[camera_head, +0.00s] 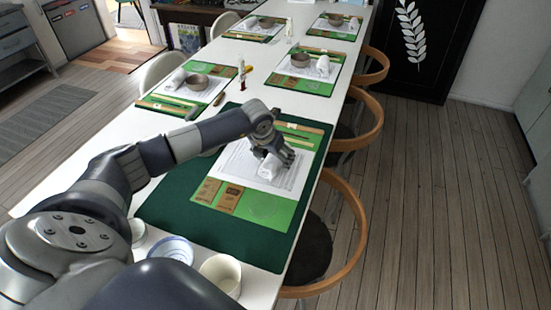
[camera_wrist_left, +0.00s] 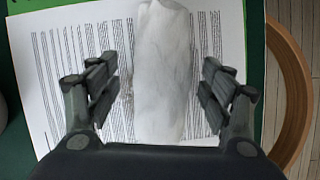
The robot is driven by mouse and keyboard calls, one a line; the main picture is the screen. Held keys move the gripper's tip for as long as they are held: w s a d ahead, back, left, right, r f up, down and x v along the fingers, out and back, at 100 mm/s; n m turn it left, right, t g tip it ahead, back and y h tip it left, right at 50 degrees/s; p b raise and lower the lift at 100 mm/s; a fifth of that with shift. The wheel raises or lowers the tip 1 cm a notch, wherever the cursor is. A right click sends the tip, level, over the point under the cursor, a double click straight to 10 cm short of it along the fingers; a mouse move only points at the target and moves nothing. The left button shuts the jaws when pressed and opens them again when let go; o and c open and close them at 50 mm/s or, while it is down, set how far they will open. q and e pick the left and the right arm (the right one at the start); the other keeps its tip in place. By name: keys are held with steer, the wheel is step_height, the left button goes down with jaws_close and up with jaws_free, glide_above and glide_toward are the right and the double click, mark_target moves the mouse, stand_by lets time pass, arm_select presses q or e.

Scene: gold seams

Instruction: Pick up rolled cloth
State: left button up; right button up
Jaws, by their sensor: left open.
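The white rolled cloth (camera_head: 268,167) lies on a printed white sheet (camera_head: 236,163) on the nearest green mat. In the left wrist view the rolled cloth (camera_wrist_left: 163,70) runs lengthwise between the open fingers of my left gripper (camera_wrist_left: 160,95), with a gap on each side. In the head view my left gripper (camera_head: 277,153) is just over the cloth and hides part of it. The printed sheet also shows under the cloth in the left wrist view (camera_wrist_left: 60,70). My right gripper is not in view.
Brown cards (camera_head: 230,198) lie on the near green mat (camera_head: 265,211). A white cup (camera_head: 222,273) and a blue-rimmed bowl (camera_head: 171,250) stand at the near table edge. Other place settings with grey bowls (camera_head: 197,82) line the table. Wooden chairs (camera_head: 345,240) stand along the right.

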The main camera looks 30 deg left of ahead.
arm_select(q)
steer(key=c, duration=1.1)
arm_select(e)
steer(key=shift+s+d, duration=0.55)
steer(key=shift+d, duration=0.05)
arm_select(q)
steer(key=shift+r, duration=0.1)
steer(key=shift+r+p, duration=0.35)
steer(key=shift+r, duration=0.05)
step_height(320, 180, up, 3)
steer(key=shift+r+p, duration=0.2)
steer(key=shift+p, duration=0.75)
steer(key=s+a, duration=0.2)
steer(key=s, duration=0.2)
steer(key=s+a, duration=0.1)
steer(key=s, duration=0.4)
steer(key=s+a+p, duration=0.1)
steer(key=s+a, duration=0.1)
steer(key=s, duration=0.2)
steer(key=shift+s+a+r, duration=0.15)
steer(key=shift+a+r, duration=0.1)
steer(key=shift+a, duration=0.1)
steer(key=shift+s+a+r, duration=0.1)
steer(key=shift+s+a, duration=0.15)
steer(key=shift+s, duration=0.45)
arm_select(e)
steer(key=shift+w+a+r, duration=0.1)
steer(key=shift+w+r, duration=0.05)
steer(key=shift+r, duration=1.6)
